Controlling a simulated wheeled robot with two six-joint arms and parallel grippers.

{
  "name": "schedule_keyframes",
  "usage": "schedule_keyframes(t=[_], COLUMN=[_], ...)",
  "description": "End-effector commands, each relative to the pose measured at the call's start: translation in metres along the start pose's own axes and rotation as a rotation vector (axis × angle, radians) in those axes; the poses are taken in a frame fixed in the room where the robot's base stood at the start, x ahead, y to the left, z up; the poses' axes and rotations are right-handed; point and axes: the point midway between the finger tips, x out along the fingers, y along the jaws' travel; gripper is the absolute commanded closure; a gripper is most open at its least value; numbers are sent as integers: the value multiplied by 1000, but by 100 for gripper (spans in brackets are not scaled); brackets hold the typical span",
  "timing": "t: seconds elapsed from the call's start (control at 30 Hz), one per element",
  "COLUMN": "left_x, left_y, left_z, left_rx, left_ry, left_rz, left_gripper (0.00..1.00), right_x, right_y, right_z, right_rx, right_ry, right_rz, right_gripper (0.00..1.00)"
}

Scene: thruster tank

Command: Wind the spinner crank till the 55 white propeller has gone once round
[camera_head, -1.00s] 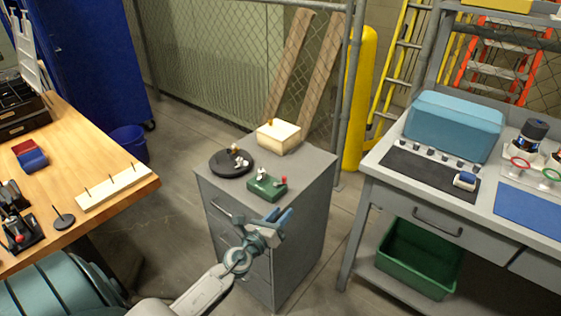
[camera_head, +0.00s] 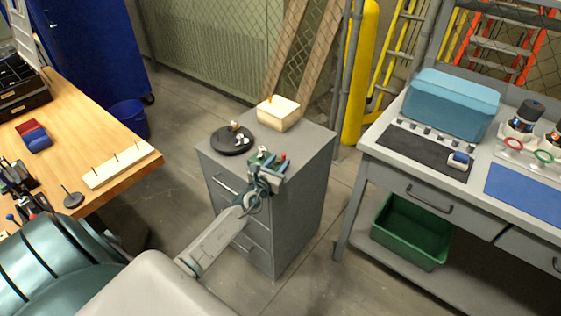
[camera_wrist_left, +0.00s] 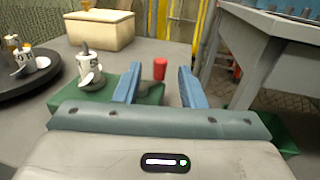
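The spinner has a green base (camera_head: 258,157) on the grey cabinet's top; the base also shows in the left wrist view (camera_wrist_left: 70,100). A white propeller (camera_wrist_left: 90,70) sits on a small post at its left; any number on it is unreadable. The crank's red knob (camera_head: 284,155) stands at its right, and in the left wrist view the red knob (camera_wrist_left: 160,68) appears between the fingers, beyond their tips. My left gripper (camera_head: 268,167) is open and empty over the spinner's near side, covering part of it. My right gripper is not in view.
A black round tray (camera_head: 232,142) with small white parts and a cream box (camera_head: 278,115) share the cabinet top (camera_head: 310,145). A wooden bench (camera_head: 90,140) stands left, a grey workbench (camera_head: 390,165) right, with floor between them and the cabinet.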

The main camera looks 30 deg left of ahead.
Motion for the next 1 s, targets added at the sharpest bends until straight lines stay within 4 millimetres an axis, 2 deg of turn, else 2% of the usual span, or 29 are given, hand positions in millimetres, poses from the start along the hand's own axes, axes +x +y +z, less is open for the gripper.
schedule_keyframes(t=[0.2,0.47,0.5,0.67,0.7,1.0], left_x=[16,17,17,17,17,17], left_y=[0,0,0,0,0,0], left_z=[0,0,0,0,0,2], left_rx=[0,0,0,0,0,-2], left_ry=[1,1,1,1,1,1], left_rz=[0,-1,-1,-1,-1,20], left_gripper=[63,63,65,97,100,100], right_x=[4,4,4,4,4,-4], right_y=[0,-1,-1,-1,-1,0], right_z=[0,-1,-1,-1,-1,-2], right_rx=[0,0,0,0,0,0], right_ry=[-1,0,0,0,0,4], right_rz=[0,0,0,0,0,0], right_gripper=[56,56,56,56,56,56])
